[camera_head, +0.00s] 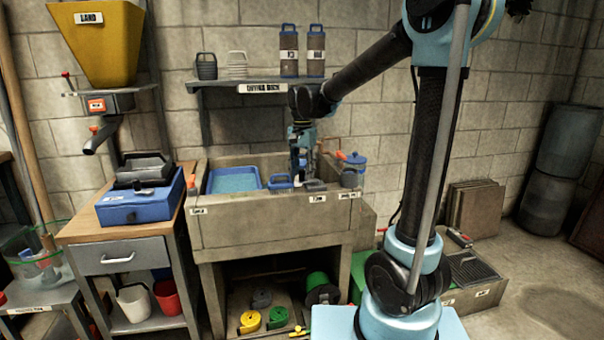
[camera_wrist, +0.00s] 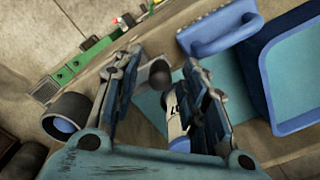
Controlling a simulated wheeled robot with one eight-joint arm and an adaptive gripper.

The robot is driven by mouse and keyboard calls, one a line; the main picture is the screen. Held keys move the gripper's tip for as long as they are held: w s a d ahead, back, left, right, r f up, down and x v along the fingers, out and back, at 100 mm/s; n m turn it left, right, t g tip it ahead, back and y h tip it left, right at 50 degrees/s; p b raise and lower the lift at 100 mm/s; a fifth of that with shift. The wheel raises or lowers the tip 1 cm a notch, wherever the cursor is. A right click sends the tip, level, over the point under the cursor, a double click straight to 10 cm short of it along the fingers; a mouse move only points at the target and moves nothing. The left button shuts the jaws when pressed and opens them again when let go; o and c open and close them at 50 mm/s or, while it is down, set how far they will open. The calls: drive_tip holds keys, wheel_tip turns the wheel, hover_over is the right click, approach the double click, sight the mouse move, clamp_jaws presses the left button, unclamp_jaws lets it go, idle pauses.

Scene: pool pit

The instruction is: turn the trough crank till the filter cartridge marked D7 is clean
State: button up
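The stone trough (camera_head: 250,208) stands against the wall. My gripper (camera_head: 301,165) points down over its right half. In the wrist view my gripper (camera_wrist: 163,66) has its fingers apart. A dark rounded knob (camera_wrist: 160,74), perhaps the crank's grip, shows between the fingertips; I see no clear contact. A pale cylinder with a blue end and a partly hidden dark mark (camera_wrist: 176,125) lies below the right finger; I cannot read it as D7. Two blue-capped cartridges (camera_head: 289,52) (camera_head: 316,52) stand on the shelf, their marks too small to read.
A blue tray of water (camera_head: 234,181) fills the trough's left end. A blue handled block (camera_wrist: 222,30) lies beside it in the wrist view. A workbench (camera_head: 124,232) stands left.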

drive_tip(key=shift+f, duration=0.25)
clamp_jaws()
